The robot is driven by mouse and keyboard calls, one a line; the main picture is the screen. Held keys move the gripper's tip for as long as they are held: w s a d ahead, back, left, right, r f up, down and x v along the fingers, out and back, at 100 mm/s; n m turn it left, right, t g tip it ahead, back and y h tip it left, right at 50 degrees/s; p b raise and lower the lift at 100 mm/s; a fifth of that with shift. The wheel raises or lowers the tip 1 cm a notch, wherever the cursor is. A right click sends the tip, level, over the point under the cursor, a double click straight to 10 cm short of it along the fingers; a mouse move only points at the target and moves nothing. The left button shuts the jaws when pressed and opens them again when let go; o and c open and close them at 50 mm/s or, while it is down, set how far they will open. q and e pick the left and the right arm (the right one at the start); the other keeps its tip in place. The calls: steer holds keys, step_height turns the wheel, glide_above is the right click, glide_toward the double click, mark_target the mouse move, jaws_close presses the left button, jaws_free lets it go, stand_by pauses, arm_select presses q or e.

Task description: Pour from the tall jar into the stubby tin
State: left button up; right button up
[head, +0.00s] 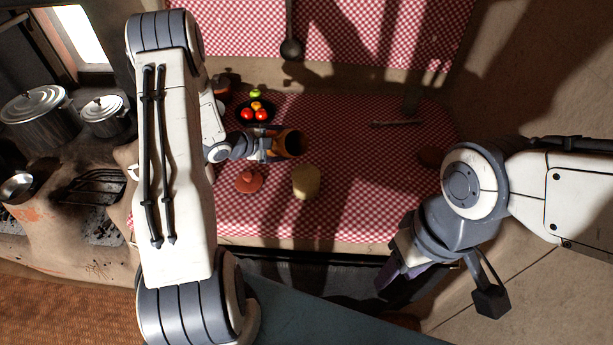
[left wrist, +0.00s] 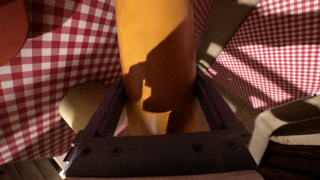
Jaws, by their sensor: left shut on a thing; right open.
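The tall jar (head: 283,143) is orange-brown, and its dark mouth faces right in the head view. My left gripper (head: 264,146) is shut on it. In the left wrist view the jar (left wrist: 157,60) runs between the two dark fingers. I cannot tell exactly how far it is tilted. The stubby tin (head: 306,183) is a pale yellow cylinder on the checked cloth, just below the jar in the head view and apart from it. It shows partly behind the left finger in the wrist view (left wrist: 80,104). My right gripper (head: 398,277) is open and empty, off the table's front edge.
A reddish lid-like thing (head: 249,181) lies left of the tin. A dark bowl (head: 242,119) of red, orange and green fruit stands behind. Pots (head: 42,116) sit on the hearth at left. The checked cloth (head: 365,190) is clear right of the tin.

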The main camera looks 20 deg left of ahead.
mark_target(289, 131)
arm_select(q)
steer(key=shift+f+m+t+y+b, duration=0.4)
steer(key=shift+m+t+y+b, duration=0.15)
steer(key=shift+b, duration=1.55)
steer(key=shift+r+m+t+y+b, duration=0.25)
steer(key=shift+r+m+y+b, duration=0.25)
steer(key=shift+r+b, duration=0.35)
steer(key=shift+s+d+r+m+t+y+b, duration=0.3)
steer(key=shift+d+r+m+t+b, duration=0.2)
steer(key=shift+b, duration=0.7)
steer(key=shift+s+d+r+m+t+y+b, duration=0.15)
steer(key=shift+r+m+t+y+b, duration=0.2)
steer(key=shift+b, duration=1.05)
steer(key=shift+s+d+r+m+t+b, duration=0.15)
steer(key=shift+r+m+b, duration=0.3)
steer(key=shift+b, duration=0.95)
steer(key=shift+s+d+r+m+t+y+b, duration=0.15)
steer(key=shift+r+m+b, duration=0.25)
steer(key=shift+b, duration=1)
steer(key=shift+s+d+r+m+t+y+b, duration=0.2)
steer(key=shift+d+r+m+t+b, duration=0.3)
steer(key=shift+b, duration=1.65)
steer(key=shift+s+d+r+m+t+y+b, duration=0.2)
steer(key=shift+r+m+t+b, duration=0.35)
steer(key=shift+b, duration=1.55)
